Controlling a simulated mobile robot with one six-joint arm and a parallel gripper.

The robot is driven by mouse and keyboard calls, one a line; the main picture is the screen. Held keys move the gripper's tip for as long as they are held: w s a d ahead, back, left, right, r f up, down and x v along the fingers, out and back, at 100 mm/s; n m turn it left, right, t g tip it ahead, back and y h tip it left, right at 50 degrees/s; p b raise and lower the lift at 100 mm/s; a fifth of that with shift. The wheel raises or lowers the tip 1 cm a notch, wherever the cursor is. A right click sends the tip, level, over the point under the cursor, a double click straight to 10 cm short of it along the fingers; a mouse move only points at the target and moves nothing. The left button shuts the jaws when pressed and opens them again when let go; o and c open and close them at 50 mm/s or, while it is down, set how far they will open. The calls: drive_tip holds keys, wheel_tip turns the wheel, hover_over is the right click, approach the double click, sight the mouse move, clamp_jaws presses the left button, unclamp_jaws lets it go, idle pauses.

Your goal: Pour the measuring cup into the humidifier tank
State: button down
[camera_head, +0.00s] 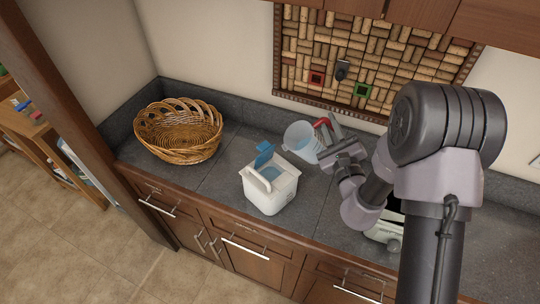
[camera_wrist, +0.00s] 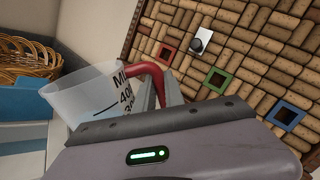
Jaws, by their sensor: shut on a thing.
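The measuring cup (camera_head: 303,143) is translucent with a red handle and holds bluish water. It tilts to the left in the head view, above the counter and just behind the tank. My gripper (camera_head: 328,137) is shut on the cup's red handle; the wrist view also shows the cup (camera_wrist: 85,97) with dark volume marks and the handle (camera_wrist: 152,72). The humidifier tank (camera_head: 274,198) is white, with a blue flap standing up at its back and a bluish opening. It stands upright on the counter, left of and below the cup. I cannot see any stream between them.
A wicker basket (camera_head: 180,131) stands on the counter to the left. A cork board (camera_head: 370,70) hangs on the wall behind the cup. A pale appliance (camera_head: 384,232) is partly hidden behind my arm. The counter between basket and tank is clear.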

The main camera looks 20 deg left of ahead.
drive_tip(key=w+d+f+m+g+h, duration=0.1)
drive_tip(key=w+d+f+m, duration=0.3)
drive_tip(key=f+m, duration=0.3)
drive_tip(key=shift+w+d+f+m+p, duration=0.15)
drive_tip(key=shift+d+f+m+p, duration=0.4)
drive_tip(key=shift+f, duration=0.55)
drive_tip(key=shift+d, duration=0.1)
